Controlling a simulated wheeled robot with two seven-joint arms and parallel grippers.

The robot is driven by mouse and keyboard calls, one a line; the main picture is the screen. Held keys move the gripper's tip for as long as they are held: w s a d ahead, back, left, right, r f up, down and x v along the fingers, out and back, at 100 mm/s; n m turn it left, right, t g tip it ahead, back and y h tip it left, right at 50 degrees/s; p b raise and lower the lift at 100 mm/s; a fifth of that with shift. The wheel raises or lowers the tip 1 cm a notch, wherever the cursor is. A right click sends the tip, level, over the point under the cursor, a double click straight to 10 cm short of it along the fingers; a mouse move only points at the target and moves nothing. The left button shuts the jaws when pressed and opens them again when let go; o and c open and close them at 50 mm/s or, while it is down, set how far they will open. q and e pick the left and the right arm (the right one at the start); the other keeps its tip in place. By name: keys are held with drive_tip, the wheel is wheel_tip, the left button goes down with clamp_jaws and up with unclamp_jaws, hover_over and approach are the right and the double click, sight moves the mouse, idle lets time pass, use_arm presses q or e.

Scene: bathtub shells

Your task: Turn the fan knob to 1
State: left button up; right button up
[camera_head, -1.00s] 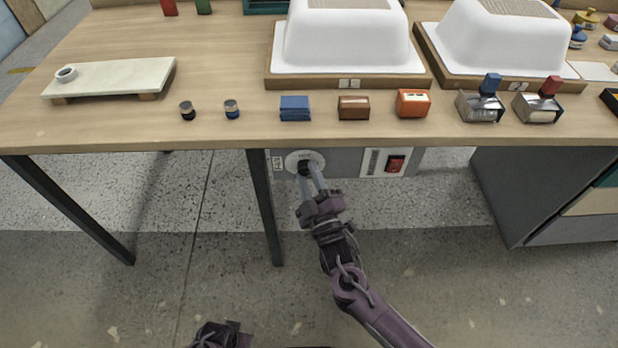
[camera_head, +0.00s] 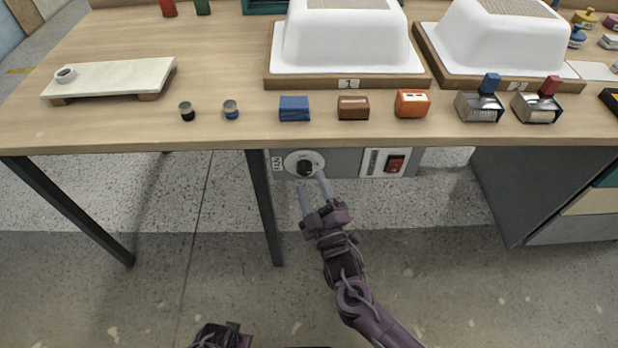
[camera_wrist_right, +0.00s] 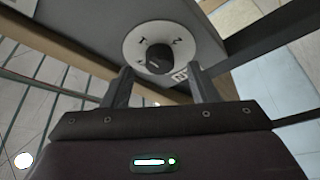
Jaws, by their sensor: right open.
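The fan knob (camera_head: 305,168) is a black knob on a round white dial (camera_head: 291,159), set in a grey panel under the table's front edge. In the right wrist view the knob (camera_wrist_right: 159,58) and its dial (camera_wrist_right: 133,46) show, with a "2" and other marks around it; the pointer's setting is hard to read. My right gripper (camera_head: 312,184) is open and empty just below and in front of the knob, apart from it. In the wrist view its two fingers (camera_wrist_right: 158,86) stand either side below the knob. Part of my left gripper (camera_head: 222,337) shows at the bottom edge.
A red rocker switch (camera_head: 395,164) on a white plate is right of the dial. A table leg (camera_head: 263,205) stands just left of it. Blocks, such as the blue one (camera_head: 294,109), and white tub shells (camera_head: 345,45) are on the tabletop. The floor below is clear.

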drive_tip(key=v, duration=0.5)
idle(0.4)
